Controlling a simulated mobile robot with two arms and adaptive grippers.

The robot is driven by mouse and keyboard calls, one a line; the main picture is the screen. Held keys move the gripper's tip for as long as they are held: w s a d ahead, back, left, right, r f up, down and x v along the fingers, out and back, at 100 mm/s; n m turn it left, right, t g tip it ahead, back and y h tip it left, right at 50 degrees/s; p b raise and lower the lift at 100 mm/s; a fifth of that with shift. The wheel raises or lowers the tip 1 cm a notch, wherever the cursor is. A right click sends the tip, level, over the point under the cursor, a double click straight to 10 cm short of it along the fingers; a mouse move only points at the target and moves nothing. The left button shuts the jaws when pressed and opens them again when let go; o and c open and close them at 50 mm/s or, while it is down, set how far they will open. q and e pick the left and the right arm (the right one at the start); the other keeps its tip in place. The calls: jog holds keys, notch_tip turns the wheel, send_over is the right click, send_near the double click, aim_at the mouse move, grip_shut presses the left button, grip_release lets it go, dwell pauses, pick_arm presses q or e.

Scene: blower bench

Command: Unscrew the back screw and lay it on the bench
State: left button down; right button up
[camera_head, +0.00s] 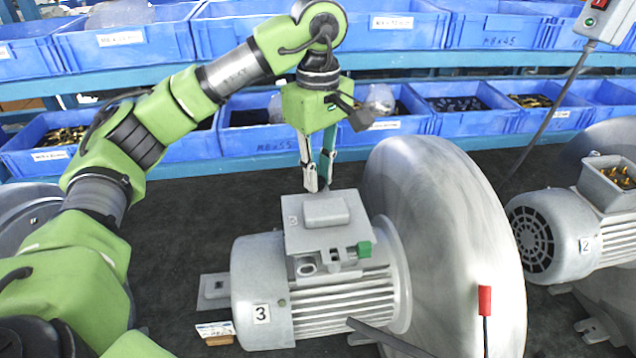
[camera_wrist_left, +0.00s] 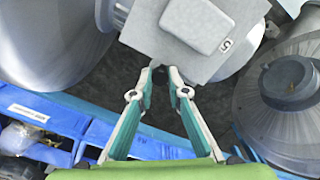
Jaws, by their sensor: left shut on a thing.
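The blower motor (camera_head: 262,290) marked 3 stands on the dark bench, with its grey terminal box (camera_head: 350,235) on top. My left gripper (camera_head: 318,188) points down at the back edge of that box. In the left wrist view its fingertips (camera_wrist_left: 162,70) are close together, right at the edge of the box lid (camera_wrist_left: 160,35). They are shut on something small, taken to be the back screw. The screw itself is hidden between the tips, and I cannot tell whether it is still in the lid. My right gripper is not in view.
A large grey blower housing (camera_head: 440,230) stands right of the motor. Another motor (camera_head: 560,235) marked 2 is further right. Blue bins (camera_head: 465,122) line the back. Dark bench (camera_head: 185,235) is bare left of the motor.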

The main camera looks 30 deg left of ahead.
pick_arm(q)
jog(key=n, duration=1.2)
jog(key=shift+r+n, duration=0.1)
jog(key=shift+n, duration=0.3)
jog(key=n, duration=1.1)
jog(key=shift+n, duration=0.3)
jog(key=c, duration=2.2)
grip_release()
jog(key=shift+c, duration=0.2)
jog(key=shift+w, duration=0.1)
